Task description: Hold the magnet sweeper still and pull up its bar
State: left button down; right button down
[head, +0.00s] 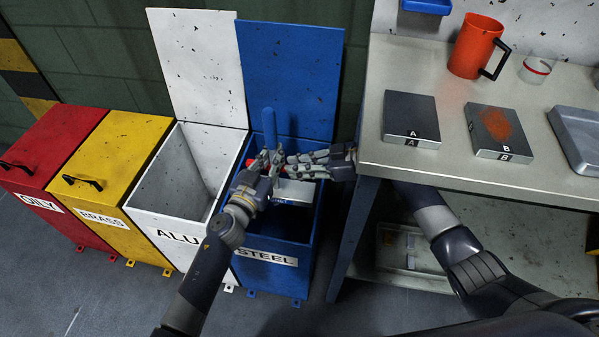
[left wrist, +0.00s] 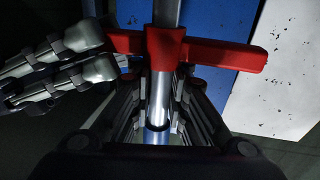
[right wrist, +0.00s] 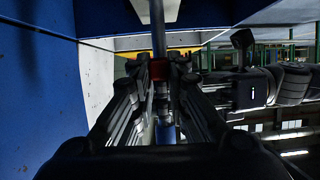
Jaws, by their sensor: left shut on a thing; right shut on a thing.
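The magnet sweeper (head: 268,121) stands upright over the blue STEEL bin, its blue upper end showing above my grippers. Its red crosspiece and shiny metal rod show in the left wrist view (left wrist: 165,48). A red collar on the rod shows in the right wrist view (right wrist: 158,70). My left gripper (head: 266,166) is shut on the sweeper, its fingers on both sides of the rod. My right gripper (head: 298,164) is shut on it too, close beside the left one. The fingers hide much of the sweeper, so exactly which part each grips is unclear.
The blue STEEL bin (head: 268,275) and the white ALU bin (head: 165,222) have raised lids. The yellow BRASS bin (head: 118,150) and red OILY bin (head: 65,145) are closed. The workbench (head: 400,170) edge is close on the right, with blocks, a red jug (head: 472,48) and a tray.

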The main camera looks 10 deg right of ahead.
jog(key=shift+w+d+r, duration=0.2)
jog(key=shift+w+r, duration=0.15)
jog(key=shift+r, duration=0.3)
jog(key=c, duration=1.6)
grip_release()
jog(key=shift+o, duration=0.2)
jog(key=shift+s, duration=0.1)
jog(key=shift+f, duration=0.1)
jog(key=shift+s, duration=0.1)
jog(key=v, duration=1.2)
jog(key=shift+s, duration=0.1)
